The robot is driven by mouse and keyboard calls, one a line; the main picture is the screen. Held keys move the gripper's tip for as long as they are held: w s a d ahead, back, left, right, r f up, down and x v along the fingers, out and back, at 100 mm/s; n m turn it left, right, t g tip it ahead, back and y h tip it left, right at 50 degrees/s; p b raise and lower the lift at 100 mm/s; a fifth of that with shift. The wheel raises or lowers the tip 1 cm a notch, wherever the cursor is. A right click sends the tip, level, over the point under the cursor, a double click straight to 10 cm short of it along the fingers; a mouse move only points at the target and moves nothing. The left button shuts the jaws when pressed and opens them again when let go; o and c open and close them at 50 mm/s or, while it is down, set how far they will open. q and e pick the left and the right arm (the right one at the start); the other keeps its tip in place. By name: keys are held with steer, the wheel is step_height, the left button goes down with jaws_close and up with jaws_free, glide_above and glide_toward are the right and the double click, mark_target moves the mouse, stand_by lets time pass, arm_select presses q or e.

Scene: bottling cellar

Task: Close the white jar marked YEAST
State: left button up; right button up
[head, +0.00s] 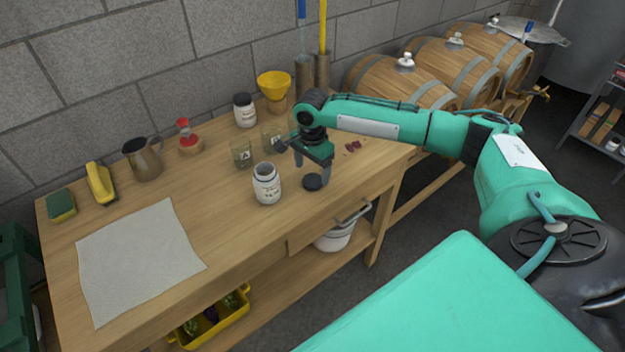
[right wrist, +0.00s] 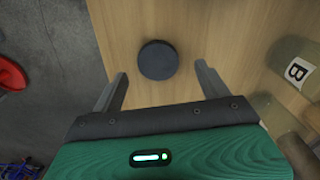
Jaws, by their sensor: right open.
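A white jar (head: 267,186) stands upright and open on the workbench; its label is too small to read for sure. A round black lid (head: 312,182) lies flat on the bench just right of the jar. In the right wrist view the lid (right wrist: 158,60) lies ahead of and between the fingertips. My right gripper (head: 312,174) is open and empty above the lid, its fingers (right wrist: 160,82) not touching it. A second white jar (head: 244,110) with a black lid on stands farther back near the wall. My left gripper is not in view.
Glass tumblers (head: 242,153) stand behind the jar; one tumbler marked B (right wrist: 296,72) is near my right gripper. A yellow funnel (head: 274,85), a metal jug (head: 142,159) and a grey cloth (head: 140,260) are on the workbench (head: 225,215). Small dark red pieces (head: 353,147) lie right of the gripper.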

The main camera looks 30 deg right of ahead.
mark_target(313, 179)
step_height(313, 179, down, 2)
steer(key=shift+s+d+f, duration=0.1)
steer(key=shift+d+f, duration=0.05)
steer(key=shift+f, duration=0.35)
steer(key=c, duration=1)
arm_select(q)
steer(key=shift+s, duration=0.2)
arm_select(e)
steer(key=shift+c, duration=0.2)
